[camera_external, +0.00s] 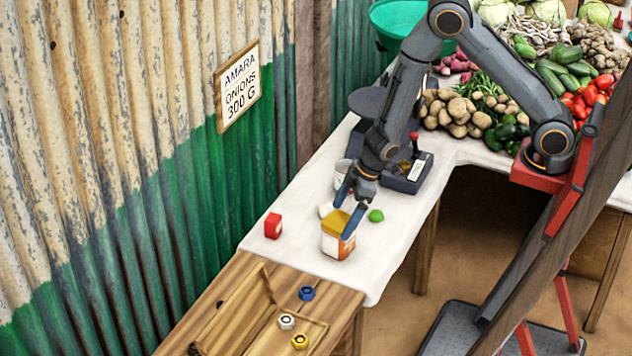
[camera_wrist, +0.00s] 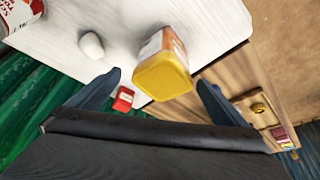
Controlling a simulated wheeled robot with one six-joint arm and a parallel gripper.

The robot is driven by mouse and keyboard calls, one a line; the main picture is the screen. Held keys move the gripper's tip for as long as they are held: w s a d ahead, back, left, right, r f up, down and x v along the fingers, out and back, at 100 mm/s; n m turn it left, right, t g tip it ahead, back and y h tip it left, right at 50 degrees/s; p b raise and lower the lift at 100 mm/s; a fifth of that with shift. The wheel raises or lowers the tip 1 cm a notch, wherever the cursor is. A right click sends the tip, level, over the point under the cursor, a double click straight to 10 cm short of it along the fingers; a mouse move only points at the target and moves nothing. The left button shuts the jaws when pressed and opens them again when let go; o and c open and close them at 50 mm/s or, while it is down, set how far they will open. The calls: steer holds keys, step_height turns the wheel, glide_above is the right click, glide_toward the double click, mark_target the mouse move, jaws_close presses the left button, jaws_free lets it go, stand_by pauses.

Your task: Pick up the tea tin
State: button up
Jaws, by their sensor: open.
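A white and orange tin with a yellow lid (camera_external: 339,246) stands upright on the white-covered table near its front end; I take it for the tea tin, though its label is not readable. My gripper (camera_external: 346,211) is open, pointing down at the top of this tin. In the wrist view the yellow lid (camera_wrist: 163,79) shows ahead between the two blue fingers (camera_wrist: 157,92), with bare gaps on both sides. I cannot tell whether a finger touches the tin.
A small red box (camera_external: 273,226) stands left of the tin. A green lime (camera_external: 376,215) lies close on its right. A white lump (camera_wrist: 91,45) and a labelled can (camera_wrist: 18,12) are nearby. A dark scale (camera_external: 405,176) stands behind. A wooden tray (camera_external: 262,275) is in front.

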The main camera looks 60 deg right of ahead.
mark_target(328, 221)
steer(key=shift+a+x, duration=0.15)
steer(key=shift+x, duration=1.55)
steer(key=shift+a+x, duration=0.15)
steer(key=shift+x, duration=1.55)
steer(key=shift+r, duration=0.1)
steer(key=c, duration=1.3)
steer(key=shift+r, duration=0.1)
step_height(328, 221, up, 8)
steer(key=p, duration=0.3)
steer(key=shift+r+p, duration=0.85)
steer(key=shift+r, duration=0.1)
